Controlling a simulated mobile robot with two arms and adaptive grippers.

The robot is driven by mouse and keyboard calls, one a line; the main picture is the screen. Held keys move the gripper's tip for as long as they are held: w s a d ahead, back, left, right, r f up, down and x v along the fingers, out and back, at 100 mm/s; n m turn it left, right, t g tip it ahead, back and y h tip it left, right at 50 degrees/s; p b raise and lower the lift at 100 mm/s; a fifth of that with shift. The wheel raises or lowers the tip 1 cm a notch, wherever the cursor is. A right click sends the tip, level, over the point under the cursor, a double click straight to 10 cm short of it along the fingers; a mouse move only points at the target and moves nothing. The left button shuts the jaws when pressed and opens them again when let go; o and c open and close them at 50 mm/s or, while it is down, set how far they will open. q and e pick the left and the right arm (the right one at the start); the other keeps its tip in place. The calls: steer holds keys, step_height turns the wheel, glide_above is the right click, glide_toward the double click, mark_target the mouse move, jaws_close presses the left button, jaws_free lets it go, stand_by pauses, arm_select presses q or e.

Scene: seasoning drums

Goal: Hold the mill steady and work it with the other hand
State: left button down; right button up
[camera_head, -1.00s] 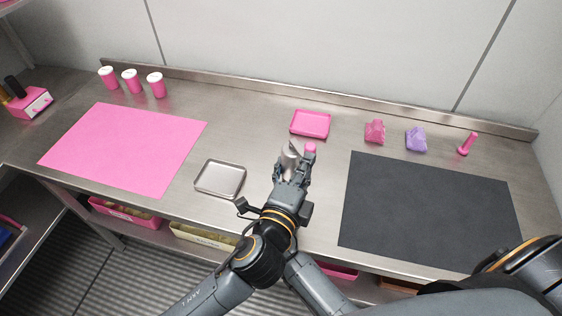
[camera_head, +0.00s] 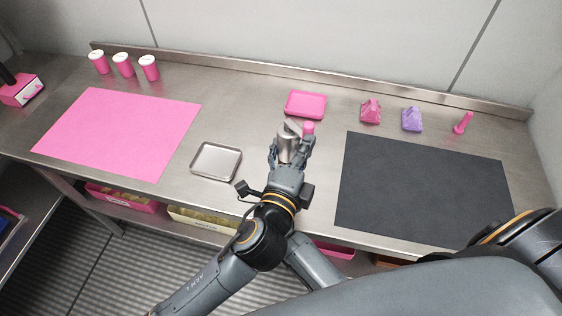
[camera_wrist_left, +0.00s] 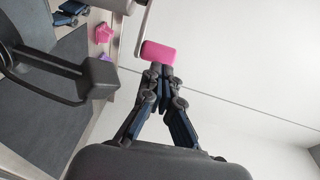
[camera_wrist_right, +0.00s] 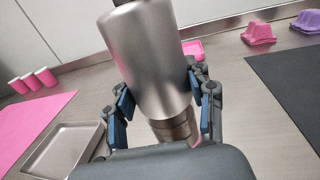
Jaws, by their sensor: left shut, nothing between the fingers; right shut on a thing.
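The steel mill (camera_head: 285,148) stands at the middle of the counter, with a crank and a pink knob (camera_head: 308,127) at its upper right. In the right wrist view its shiny body (camera_wrist_right: 152,60) is between the fingers of my right gripper (camera_wrist_right: 160,92), which is shut on it. In the left wrist view my left gripper (camera_wrist_left: 162,72) is shut and empty, its fingertips right at the pink knob (camera_wrist_left: 158,51); I cannot tell whether they touch it. In the head view my left arm largely covers my right gripper.
A pink tray (camera_head: 306,103) lies behind the mill, and a steel tray (camera_head: 216,178) lies to its left. A pink mat (camera_head: 118,135) is at left, a dark mat (camera_head: 425,190) at right.

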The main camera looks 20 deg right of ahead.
steer(key=shift+s+f, duration=0.1)
steer(key=shift+f, duration=0.15)
arm_select(q)
steer(key=v, duration=1.1)
steer(key=shift+a, duration=0.15)
arm_select(e)
steer(key=o, duration=1.3)
steer(key=shift+o, duration=1.4)
arm_select(q)
steer(key=shift+w, duration=0.1)
arm_select(e)
steer(key=shift+r, duration=0.1)
